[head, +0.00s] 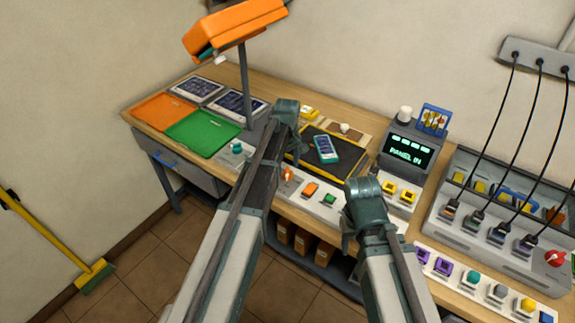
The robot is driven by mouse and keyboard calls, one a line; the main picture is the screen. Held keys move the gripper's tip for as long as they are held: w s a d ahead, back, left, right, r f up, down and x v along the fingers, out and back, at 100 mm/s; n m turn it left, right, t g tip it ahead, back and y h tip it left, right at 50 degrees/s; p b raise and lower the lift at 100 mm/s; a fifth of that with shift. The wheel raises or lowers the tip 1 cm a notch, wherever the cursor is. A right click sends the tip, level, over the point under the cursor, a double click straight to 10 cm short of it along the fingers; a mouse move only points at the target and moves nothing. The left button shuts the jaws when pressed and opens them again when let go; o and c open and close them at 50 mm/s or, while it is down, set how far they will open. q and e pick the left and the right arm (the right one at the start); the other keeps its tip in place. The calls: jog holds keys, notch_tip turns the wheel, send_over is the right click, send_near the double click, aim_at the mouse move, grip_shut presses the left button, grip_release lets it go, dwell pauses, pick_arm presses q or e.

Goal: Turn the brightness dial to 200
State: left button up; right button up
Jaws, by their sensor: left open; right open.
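No label that reads brightness is legible, so I cannot tell which knob is the brightness dial. A teal knob (237,148) sits on the grey panel at the bench's front edge, left of my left gripper. An orange-red knob (287,174) is on the same front strip, partly beside my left arm. A white knob (404,113) tops the grey display box (408,150), whose screen reads "PANEL IN". My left gripper (292,138) is open above the bench, left of the black mat. My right gripper (357,215) is open over the front strip. Neither visibly holds anything.
An orange lamp (234,27) on a pole overhangs the bench. Orange (165,110) and green (203,133) trays lie left. A teal handheld device (325,149) lies on the black mat (345,165). A cabled charger rack (490,212) and red knob (556,258) stand right.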

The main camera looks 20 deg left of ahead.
aim_at(288, 171)
pick_arm(q)
notch_tip(288, 171, up, 11)
jog(key=p, duration=1)
jog(key=s+d+f+m+b, duration=0.2)
jog(key=s+d+m, duration=0.2)
jog(key=s, duration=0.4)
jog(key=s+d+f+m+b, duration=0.2)
jog(key=s+d+m, duration=0.2)
jog(key=s+m, duration=0.2)
jog(key=s+d+f+m+y+b, duration=0.1)
jog(key=s+d+m, duration=0.3)
jog(key=s, duration=0.6)
jog(key=shift+s+d+f+m+b, duration=0.45)
jog(key=shift+f+b, duration=0.15)
jog(key=shift+b, duration=0.1)
